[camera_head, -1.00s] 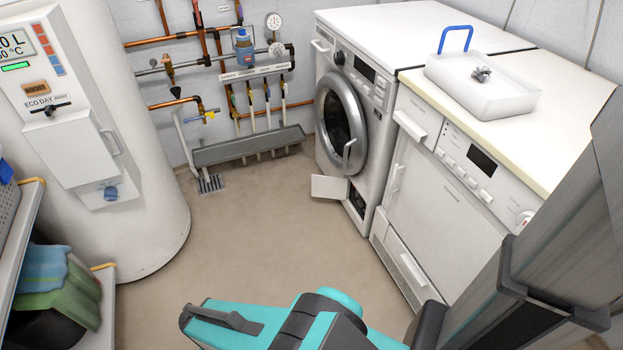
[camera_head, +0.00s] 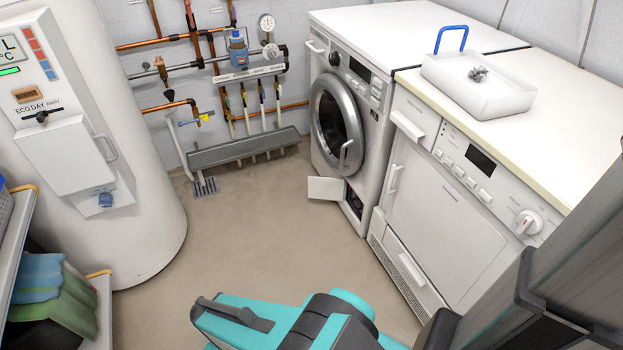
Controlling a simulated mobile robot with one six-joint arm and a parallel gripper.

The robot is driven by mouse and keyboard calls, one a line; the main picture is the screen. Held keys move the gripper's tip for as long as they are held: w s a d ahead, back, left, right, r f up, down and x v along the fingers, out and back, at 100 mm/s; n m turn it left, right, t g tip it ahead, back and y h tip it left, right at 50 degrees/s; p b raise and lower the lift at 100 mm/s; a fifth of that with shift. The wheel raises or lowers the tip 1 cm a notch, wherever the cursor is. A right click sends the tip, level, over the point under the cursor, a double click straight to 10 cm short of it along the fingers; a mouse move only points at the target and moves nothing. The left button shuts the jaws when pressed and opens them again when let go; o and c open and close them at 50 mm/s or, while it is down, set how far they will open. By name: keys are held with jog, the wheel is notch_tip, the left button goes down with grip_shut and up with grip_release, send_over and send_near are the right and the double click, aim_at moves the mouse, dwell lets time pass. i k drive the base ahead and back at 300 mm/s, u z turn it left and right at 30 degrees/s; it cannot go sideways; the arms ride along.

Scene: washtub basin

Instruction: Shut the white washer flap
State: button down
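The white washer flap (camera_head: 325,188) is at the bottom front of the left white washer (camera_head: 385,130). It stands open, swung out to the left, and the dark opening (camera_head: 353,202) beside it shows. The round grey washer door (camera_head: 336,122) above the flap looks shut. My teal and dark grey arm (camera_head: 300,325) shows at the bottom edge, well apart from the flap, with floor between. My gripper's fingertips do not show.
A second white machine (camera_head: 440,210) stands right of the washer, with a white tray (camera_head: 480,98) on top. A white boiler (camera_head: 150,190) and a shelf (camera_head: 100,300) stand left. Pipes and a grey trough (camera_head: 245,148) line the back wall. The middle floor (camera_head: 250,230) is clear.

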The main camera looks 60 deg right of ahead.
aim_at(318, 188)
jog(key=u, duration=0.05)
jog(key=i, duration=1)
jog(key=z, duration=0.05)
